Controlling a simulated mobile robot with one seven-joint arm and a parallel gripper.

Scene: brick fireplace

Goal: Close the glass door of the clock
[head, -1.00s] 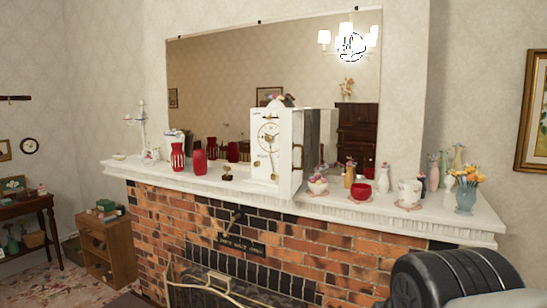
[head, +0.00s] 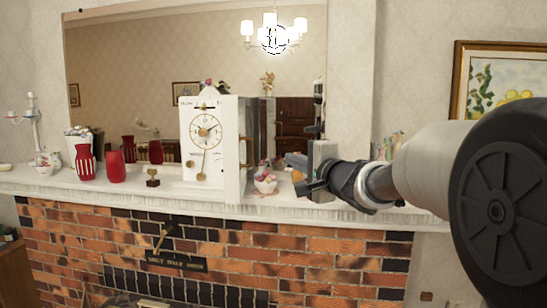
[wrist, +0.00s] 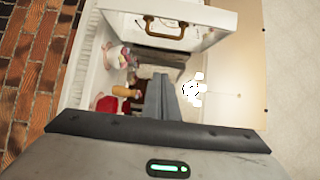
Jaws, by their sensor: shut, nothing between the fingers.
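The white clock (head: 230,150) stands on the mantel, its round dial (head: 205,132) and gold pendulum facing forward. A brass handle is on its right side, and it shows clearly in the wrist view (wrist: 178,30). I cannot make out the glass door's pane or its angle for sure. My gripper (head: 298,172) is to the right of the clock, apart from it, at about the height of its lower half. Its grey fingers (wrist: 166,90) are together and empty in the wrist view, pointing toward the clock side and mirror.
A floral bowl (head: 265,184) stands between the clock and my gripper. Red vases (head: 115,166) and a small dark cup (head: 153,177) are left of the clock. The large mirror (head: 110,70) is behind. The brick fireplace (head: 290,250) is below the mantel.

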